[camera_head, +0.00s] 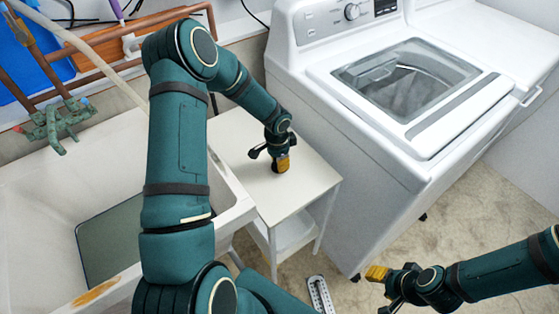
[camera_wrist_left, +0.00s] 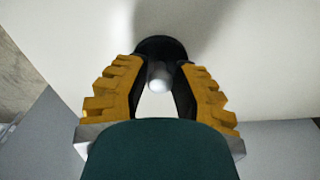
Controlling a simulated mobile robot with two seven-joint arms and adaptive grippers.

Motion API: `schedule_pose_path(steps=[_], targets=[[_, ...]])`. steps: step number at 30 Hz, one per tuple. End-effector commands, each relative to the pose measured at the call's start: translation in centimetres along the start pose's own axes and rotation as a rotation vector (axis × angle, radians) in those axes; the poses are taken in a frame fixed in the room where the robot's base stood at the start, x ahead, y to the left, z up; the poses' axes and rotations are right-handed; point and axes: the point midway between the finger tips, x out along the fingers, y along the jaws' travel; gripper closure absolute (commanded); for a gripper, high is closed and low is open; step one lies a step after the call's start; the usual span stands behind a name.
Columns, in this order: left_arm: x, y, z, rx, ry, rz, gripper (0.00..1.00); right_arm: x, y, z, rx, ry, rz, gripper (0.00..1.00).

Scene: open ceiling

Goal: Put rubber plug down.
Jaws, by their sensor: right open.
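The rubber plug (camera_wrist_left: 160,47) is a black disc with a pale round knob, seen in the left wrist view between the fingertips. My left gripper (camera_head: 281,163) is low over the small white table (camera_head: 232,130), its yellow-padded fingers closed in on the plug's knob; it also shows in the left wrist view (camera_wrist_left: 160,78). In the head view the plug is mostly hidden by the gripper. I cannot tell whether the plug touches the tabletop. My right gripper (camera_head: 381,288) is open and empty over the floor at the lower right.
A white washing machine (camera_head: 335,150) stands right of the table. A white sink (camera_head: 60,200) is at the left, with copper pipes (camera_head: 97,70) behind it. A white strip-shaped object (camera_head: 320,295) lies on the floor. The tabletop around the left gripper is mostly clear.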

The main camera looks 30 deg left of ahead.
Motion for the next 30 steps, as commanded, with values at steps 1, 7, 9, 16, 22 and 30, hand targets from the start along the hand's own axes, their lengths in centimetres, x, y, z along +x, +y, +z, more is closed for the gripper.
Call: schedule_pose_path(steps=[1, 7, 9, 16, 22, 30], targets=[[0.0, 0.0, 0.0, 0.0, 0.0, 0.0, 0.61, 0.0, 0.0, 0.0, 0.0, 0.0, 0.0, 0.53], [-0.1, 0.0, 0.0, 0.0, 0.0, 0.0, 0.61, -0.1, 0.0, 0.0, 0.0, 0.001, 0.0, 0.53], [-0.1, 0.0, 0.0, 0.0, 0.0, 0.0, 0.61, -0.1, 0.0, 0.0, 0.0, 0.001, 0.0, 0.53], [-1.9, -0.1, 0.0, 0.001, 0.0, -0.002, 0.61, -0.7, -0.2, -0.1, 0.001, 0.0, 0.0, 0.53], [-6.1, -0.1, -0.1, 0.0, 0.003, -0.004, 0.61, -1.4, -0.5, -0.3, 0.003, 0.006, 0.001, 0.53], [-10.8, 0.0, -0.1, 0.001, 0.001, -0.002, 0.61, -2.2, -0.8, -0.7, 0.005, 0.014, 0.002, 0.53]])
